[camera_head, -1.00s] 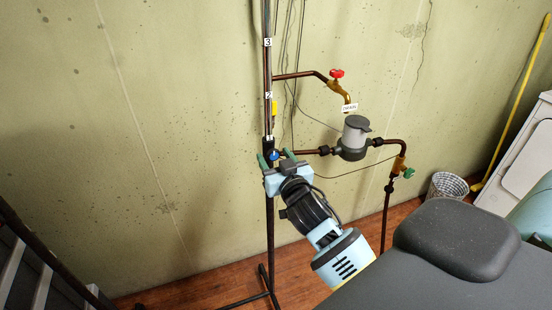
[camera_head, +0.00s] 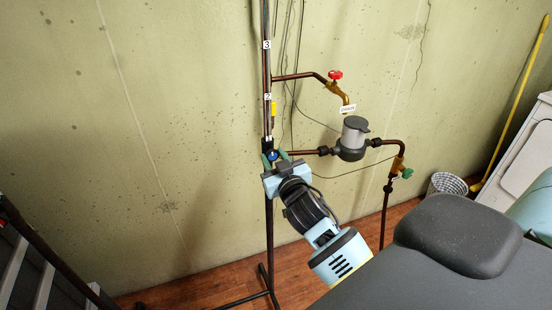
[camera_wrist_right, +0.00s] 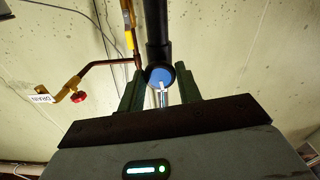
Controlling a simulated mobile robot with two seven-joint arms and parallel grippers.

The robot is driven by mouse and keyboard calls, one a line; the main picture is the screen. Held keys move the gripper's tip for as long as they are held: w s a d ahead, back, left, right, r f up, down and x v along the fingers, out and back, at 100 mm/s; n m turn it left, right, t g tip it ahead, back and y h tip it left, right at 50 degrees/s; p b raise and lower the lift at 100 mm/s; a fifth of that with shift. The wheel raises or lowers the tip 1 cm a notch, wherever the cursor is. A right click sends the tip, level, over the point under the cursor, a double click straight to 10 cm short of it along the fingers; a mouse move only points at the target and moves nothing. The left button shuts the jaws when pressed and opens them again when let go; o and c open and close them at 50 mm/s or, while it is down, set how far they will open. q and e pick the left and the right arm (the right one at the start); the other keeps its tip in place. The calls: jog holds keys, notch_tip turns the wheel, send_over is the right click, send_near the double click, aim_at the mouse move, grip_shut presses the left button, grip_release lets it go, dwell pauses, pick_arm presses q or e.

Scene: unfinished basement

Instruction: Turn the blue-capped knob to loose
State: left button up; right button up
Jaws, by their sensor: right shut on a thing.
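The blue-capped knob (camera_head: 272,155) sits on the dark vertical pipe, level with the lower branch pipe. In the right wrist view its round blue cap (camera_wrist_right: 160,76) faces the camera, with a pale pointer at its lower edge. My right gripper (camera_head: 275,158) is at the knob, and its green fingers (camera_wrist_right: 160,88) stand one on each side of it, shut on it. The fingers partly hide the knob's sides. Any loose or tight marking is too small to read. My left gripper is not in view.
A red-handled tap (camera_head: 335,75) with a tag and a grey meter (camera_head: 353,138) stand to the right on the pipework. A green-handled valve (camera_head: 406,173) is lower right. A yellow lever (camera_wrist_right: 129,38) is above the knob. The wall is close behind.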

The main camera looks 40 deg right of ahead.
jog(key=n, duration=0.1)
jog(key=n+p, duration=0.1)
jog(key=n, duration=0.1)
jog(key=shift+r+n, duration=0.2)
jog(key=shift+n, duration=0.1)
jog(key=n+p, duration=0.1)
jog(key=n, duration=0.2)
jog(key=shift+f+n, duration=0.1)
jog(key=shift+n, duration=0.3)
jog(key=n, duration=0.2)
jog(key=shift+f+n, duration=0.1)
jog(key=shift+n, duration=0.2)
jog(key=n, duration=0.4)
jog(key=shift+n, duration=0.3)
jog(key=n, duration=1.5)
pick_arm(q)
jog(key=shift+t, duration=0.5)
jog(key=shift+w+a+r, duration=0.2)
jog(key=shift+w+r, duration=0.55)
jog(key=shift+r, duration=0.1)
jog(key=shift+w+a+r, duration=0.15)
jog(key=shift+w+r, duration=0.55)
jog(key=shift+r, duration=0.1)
pick_arm(e)
jog(key=shift+n, duration=2.3)
